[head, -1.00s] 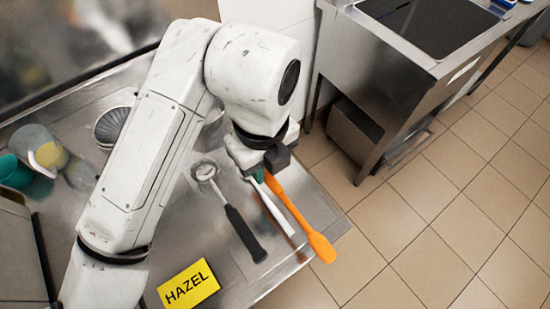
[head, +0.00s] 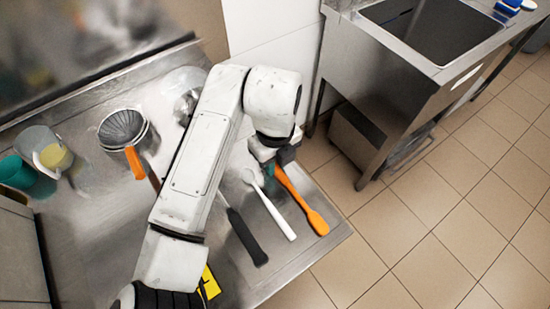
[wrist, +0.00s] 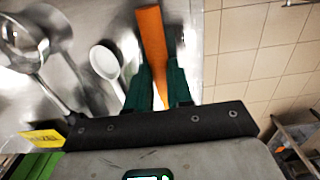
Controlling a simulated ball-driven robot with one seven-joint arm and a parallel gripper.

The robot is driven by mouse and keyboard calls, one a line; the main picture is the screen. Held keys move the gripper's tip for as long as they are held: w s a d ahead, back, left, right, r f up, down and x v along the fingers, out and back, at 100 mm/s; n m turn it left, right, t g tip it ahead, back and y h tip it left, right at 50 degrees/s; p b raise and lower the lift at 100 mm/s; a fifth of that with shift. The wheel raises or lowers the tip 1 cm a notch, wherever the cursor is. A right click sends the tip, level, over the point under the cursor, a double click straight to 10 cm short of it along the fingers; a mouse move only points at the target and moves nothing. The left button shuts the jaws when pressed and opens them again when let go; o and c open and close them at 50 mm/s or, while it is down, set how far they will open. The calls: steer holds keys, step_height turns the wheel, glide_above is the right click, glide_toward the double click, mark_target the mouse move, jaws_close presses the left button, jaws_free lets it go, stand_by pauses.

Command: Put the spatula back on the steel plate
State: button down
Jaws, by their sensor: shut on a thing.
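My gripper (head: 268,157) is low over the right part of this surface. In the wrist view my gripper (wrist: 160,92) has its dark green fingers closed around the orange spatula (wrist: 151,32). I cannot tell whether the spatula touches the steel or hangs just above it.
A white spoon (head: 272,209) lies close beside the spatula on its left. A black-handled tool (head: 245,236) lies further left, partly behind my arm. A strainer (head: 121,127), a clear jug (head: 40,143) and a green cup (head: 15,172) stand at the left. A yellow sign (head: 210,281) is mostly hidden.

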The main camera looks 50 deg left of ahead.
steer(key=c, duration=1)
jaws_free()
steer(key=shift+f, duration=0.1)
